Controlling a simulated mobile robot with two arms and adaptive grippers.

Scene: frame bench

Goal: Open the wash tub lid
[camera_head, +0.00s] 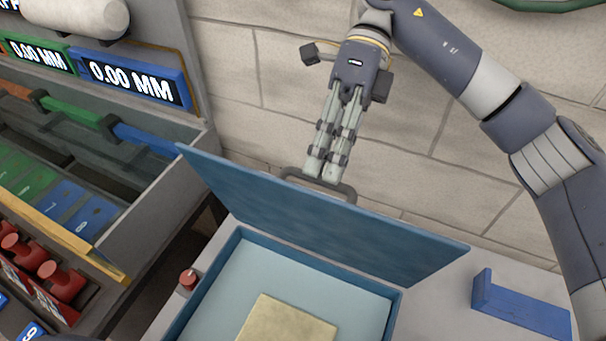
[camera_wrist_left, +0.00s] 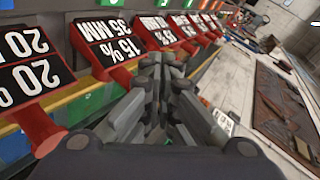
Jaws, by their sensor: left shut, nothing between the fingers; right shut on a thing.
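The blue wash tub lid (camera_head: 310,215) stands raised and tilted up at the back of the tub in the head view. The tub's blue rim (camera_head: 200,290) frames a pale interior with a yellowish block (camera_head: 285,325) in it. A dark handle (camera_head: 318,186) shows behind the lid's upper edge. My right gripper (camera_head: 318,175) points down with its fingers together at this handle, shut on it; the lid hides part of the contact. My left gripper (camera_wrist_left: 160,100) is shut and empty in the left wrist view, close to a row of red label holders (camera_wrist_left: 110,50).
A bench rack with blue displays (camera_head: 135,80) and red knobs (camera_head: 62,280) stands at the left. A small red knob (camera_head: 188,278) sits beside the tub. A blue bracket (camera_head: 520,310) lies on the right. A brick wall (camera_head: 240,70) is close behind.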

